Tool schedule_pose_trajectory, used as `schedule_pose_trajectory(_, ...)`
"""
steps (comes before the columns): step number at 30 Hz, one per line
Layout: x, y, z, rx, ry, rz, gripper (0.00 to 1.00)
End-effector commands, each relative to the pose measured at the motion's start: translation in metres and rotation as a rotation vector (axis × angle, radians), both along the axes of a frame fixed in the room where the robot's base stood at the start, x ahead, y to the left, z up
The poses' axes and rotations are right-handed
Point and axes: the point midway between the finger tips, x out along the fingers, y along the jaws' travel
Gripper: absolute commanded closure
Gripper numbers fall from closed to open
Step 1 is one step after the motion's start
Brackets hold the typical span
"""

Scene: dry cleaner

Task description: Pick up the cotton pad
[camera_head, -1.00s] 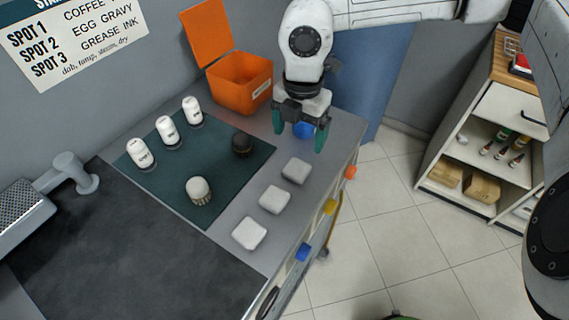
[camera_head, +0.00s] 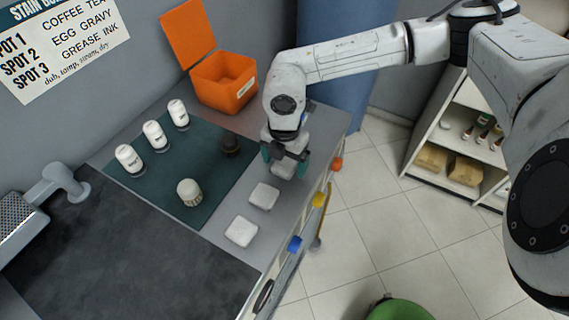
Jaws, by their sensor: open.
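White square cotton pads lie in a row along the right side of the grey counter. The nearest pad (camera_head: 241,231) and the middle pad (camera_head: 264,196) are fully in view. The farthest pad (camera_head: 283,171) is partly hidden under my gripper (camera_head: 285,164). My gripper is open, pointing down, with its green fingers at either side of this farthest pad. I cannot tell whether the fingers touch it.
A dark green mat (camera_head: 150,185) holds several white bottles, a dark brush (camera_head: 230,144) and a pale brush (camera_head: 190,191). An open orange bin (camera_head: 224,83) stands at the back. A dark pressing board (camera_head: 130,255) fills the front left.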

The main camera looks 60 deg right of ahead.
Motion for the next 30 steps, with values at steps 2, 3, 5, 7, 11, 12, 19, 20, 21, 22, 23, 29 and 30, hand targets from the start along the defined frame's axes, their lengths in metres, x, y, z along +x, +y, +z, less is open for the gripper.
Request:
schedule_pose_trajectory(2, 0.0002, -0.0001, -0.0006, 0.0, 0.0, 0.0, 0.11)
schedule_pose_trajectory(3, 0.0002, -0.0001, -0.0006, 0.0, -0.001, 0.0, 0.11)
schedule_pose_trajectory(5, 0.0002, -0.0001, -0.0005, 0.0, -0.001, 0.0, 0.11)
schedule_pose_trajectory(7, 0.0002, -0.0001, -0.0004, 0.0, -0.001, 0.0, 0.15)
schedule_pose_trajectory(11, 0.0003, 0.0, -0.0002, 0.0, -0.001, 0.0, 0.28)
schedule_pose_trajectory(12, 0.0003, 0.0, -0.0002, 0.0, -0.001, 0.0, 0.32)
schedule_pose_trajectory(19, 0.0004, -0.0001, -0.0001, 0.0, -0.001, 0.0, 0.54)
schedule_pose_trajectory(20, 0.0004, 0.0, -0.0001, 0.0, -0.001, 0.0, 0.57)
schedule_pose_trajectory(21, 0.0004, 0.0, -0.0001, 0.0, -0.001, 0.0, 0.6)
schedule_pose_trajectory(22, 0.0004, -0.0001, 0.0, 0.0, -0.001, 0.0, 0.63)
schedule_pose_trajectory(23, 0.0004, -0.0001, 0.0, 0.0, -0.001, 0.0, 0.66)
schedule_pose_trajectory(29, 0.0004, -0.0001, 0.0, 0.0, -0.001, 0.0, 0.75)
schedule_pose_trajectory(30, 0.0004, -0.0001, 0.0001, 0.0, -0.001, 0.0, 0.75)
